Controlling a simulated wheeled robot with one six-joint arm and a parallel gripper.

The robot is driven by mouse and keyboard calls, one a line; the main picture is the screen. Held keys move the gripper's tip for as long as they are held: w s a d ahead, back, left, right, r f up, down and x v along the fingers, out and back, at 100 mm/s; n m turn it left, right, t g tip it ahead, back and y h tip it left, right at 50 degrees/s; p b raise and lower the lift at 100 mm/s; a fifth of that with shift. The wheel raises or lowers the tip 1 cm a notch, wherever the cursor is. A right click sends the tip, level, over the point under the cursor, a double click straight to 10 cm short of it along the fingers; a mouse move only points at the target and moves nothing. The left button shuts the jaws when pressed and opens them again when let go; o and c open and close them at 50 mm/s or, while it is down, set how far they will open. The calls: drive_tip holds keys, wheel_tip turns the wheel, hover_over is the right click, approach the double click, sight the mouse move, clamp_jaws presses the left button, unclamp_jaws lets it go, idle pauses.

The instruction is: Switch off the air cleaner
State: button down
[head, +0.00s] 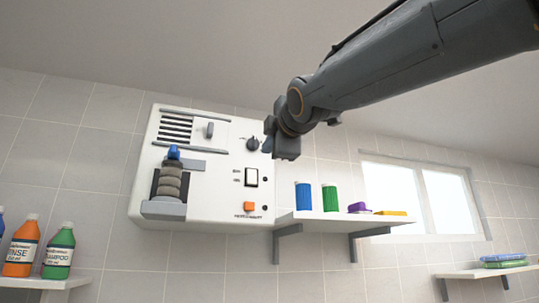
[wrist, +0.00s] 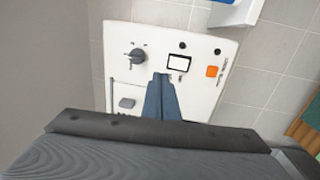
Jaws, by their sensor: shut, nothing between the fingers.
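The air cleaner is a white wall-mounted box (head: 222,195) left of centre in the head view. Its panel (wrist: 203,100) fills the upper middle of the wrist view. A black-framed rocker switch (head: 251,177) sits on its right side, and the same switch (wrist: 179,63) shows in the wrist view. A dark rotary knob (head: 253,143) is above it, and an orange button (head: 249,206) is below. My gripper (head: 268,140) is shut and empty by the upper right of the box. In the wrist view its blue-grey fingertips (wrist: 160,77) appear between the knob and the switch. Contact cannot be told.
A shelf (head: 335,217) right of the box holds a blue container (head: 303,197), a green container (head: 329,198) and purple and yellow items. Bottles (head: 22,245) stand on a lower left shelf. A window (head: 402,195) is at the right.

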drive_tip(key=shift+s+f+b, duration=0.1)
drive_tip(key=shift+s+b, duration=0.5)
drive_tip(key=shift+b, duration=0.9)
drive_tip(key=shift+s, duration=0.1)
